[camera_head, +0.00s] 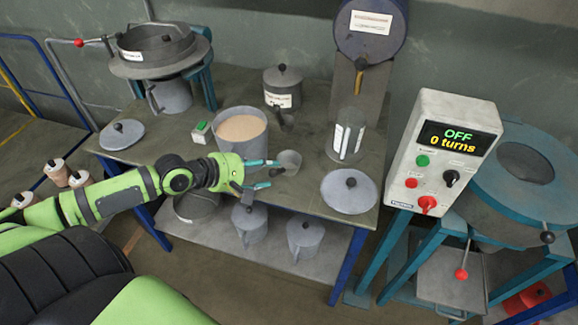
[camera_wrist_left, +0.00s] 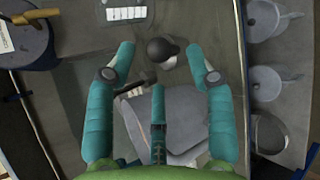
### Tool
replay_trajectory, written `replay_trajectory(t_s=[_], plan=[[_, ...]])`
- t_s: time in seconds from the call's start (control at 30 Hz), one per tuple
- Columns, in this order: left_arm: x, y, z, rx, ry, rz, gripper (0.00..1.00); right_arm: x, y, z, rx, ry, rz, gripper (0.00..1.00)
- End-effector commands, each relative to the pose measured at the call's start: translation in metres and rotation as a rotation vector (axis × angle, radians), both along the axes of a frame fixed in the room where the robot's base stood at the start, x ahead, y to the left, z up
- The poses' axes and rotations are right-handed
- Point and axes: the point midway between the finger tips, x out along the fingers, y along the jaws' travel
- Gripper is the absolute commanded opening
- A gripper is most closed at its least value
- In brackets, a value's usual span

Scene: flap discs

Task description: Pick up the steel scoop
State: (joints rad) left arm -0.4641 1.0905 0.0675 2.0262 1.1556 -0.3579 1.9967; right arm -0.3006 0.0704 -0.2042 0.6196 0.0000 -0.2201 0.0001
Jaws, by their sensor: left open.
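The steel scoop (camera_head: 290,160) is a small grey cup with a dark handle, lying on the workbench right of the bucket of tan powder. My left gripper (camera_head: 265,173) reaches in from the left, its teal fingers open. Its fingertips are close to the scoop's handle, and nothing is clearly held. In the left wrist view the open fingers (camera_wrist_left: 160,65) flank a dark round knob and a grey surface. I cannot tell for certain which of these shapes there is the scoop. My right gripper is not in view.
The powder bucket (camera_head: 240,131) stands just behind the gripper. A lid (camera_head: 350,194) lies near the bench's right end, with a clear cylinder (camera_head: 347,135) behind it. A lidded pot (camera_head: 283,88) stands at the back. Jugs (camera_head: 305,238) sit on the lower shelf.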

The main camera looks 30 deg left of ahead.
Motion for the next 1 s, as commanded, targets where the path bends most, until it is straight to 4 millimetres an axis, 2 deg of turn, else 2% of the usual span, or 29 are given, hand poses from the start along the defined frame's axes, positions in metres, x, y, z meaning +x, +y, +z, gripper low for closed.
replay_trajectory(t_s=[0.4, 0.73, 0.77, 0.8, 0.9, 1.0], plan=[[0.033, -0.016, -0.021, 0.001, -0.003, 0.001, 0.54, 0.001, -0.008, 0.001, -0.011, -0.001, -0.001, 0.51], [0.035, -0.017, -0.025, 0.003, 0.000, 0.000, 0.54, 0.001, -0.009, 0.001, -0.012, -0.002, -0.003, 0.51], [0.035, -0.017, -0.025, 0.003, 0.000, 0.000, 0.50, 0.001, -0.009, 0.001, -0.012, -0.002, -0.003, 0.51], [0.035, -0.017, -0.025, 0.003, 0.000, 0.000, 0.34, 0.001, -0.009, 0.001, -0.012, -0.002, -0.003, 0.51], [0.035, -0.017, -0.024, 0.003, 0.000, 0.000, 0.00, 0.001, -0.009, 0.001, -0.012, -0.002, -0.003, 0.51], [0.035, -0.017, -0.024, 0.003, 0.000, 0.000, 0.00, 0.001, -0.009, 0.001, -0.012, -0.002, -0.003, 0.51]])
